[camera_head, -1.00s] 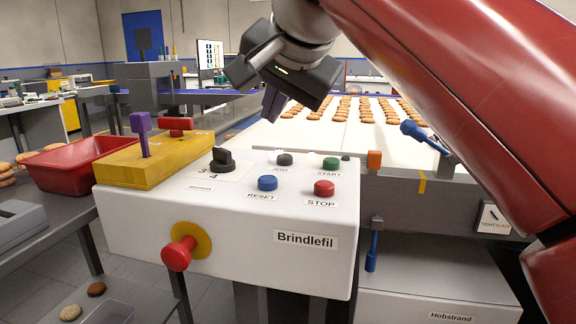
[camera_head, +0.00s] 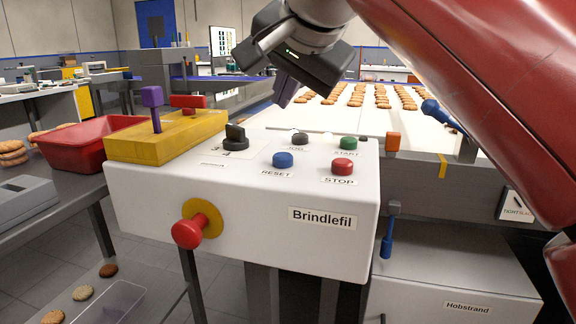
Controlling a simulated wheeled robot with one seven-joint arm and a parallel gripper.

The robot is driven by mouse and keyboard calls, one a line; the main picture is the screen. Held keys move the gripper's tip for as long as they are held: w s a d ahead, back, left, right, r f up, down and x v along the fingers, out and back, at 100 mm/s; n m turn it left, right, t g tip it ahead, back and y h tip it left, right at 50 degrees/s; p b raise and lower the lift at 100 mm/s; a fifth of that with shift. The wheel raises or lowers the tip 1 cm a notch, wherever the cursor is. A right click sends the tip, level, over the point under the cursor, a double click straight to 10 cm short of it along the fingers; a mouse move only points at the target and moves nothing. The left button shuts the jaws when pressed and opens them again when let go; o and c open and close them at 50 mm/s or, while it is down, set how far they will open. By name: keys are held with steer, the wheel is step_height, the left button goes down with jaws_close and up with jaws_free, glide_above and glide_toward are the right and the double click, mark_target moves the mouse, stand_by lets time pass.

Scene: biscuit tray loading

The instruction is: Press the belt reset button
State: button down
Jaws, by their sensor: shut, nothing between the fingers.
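The blue RESET button (camera_head: 283,160) sits on the sloped top of the white control box (camera_head: 240,212), above its RESET label. My gripper (camera_head: 284,92) hangs above and behind the panel with its fingers together and nothing held. It is apart from the button, higher in the picture and almost straight above it. Around the button are the red STOP button (camera_head: 343,167), the green START button (camera_head: 347,143), a dark JOG button (camera_head: 299,138) and a black rotary knob (camera_head: 235,137).
A yellow block with a purple lever (camera_head: 154,108) stands left of the buttons. A red mushroom knob (camera_head: 188,233) juts from the box front. The belt (camera_head: 400,120) with rows of biscuits lies behind. A red bin (camera_head: 80,145) is at left. My red arm covers the upper right.

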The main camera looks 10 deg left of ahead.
mark_target(284, 159)
steer(key=shift+f+b, duration=2)
steer(key=shift+f, duration=0.8)
steer(key=shift+f+b, duration=0.35)
steer(key=shift+f, duration=0.05)
steer(key=shift+f+b, duration=0.45)
steer(key=shift+f, duration=0.15)
steer(key=shift+r, duration=0.1)
stand_by(0.4)
steer(key=shift+r+p, duration=0.95)
steer(key=shift+p, duration=0.1)
step_height(284, 159, up, 5)
steer(key=p, duration=0.5)
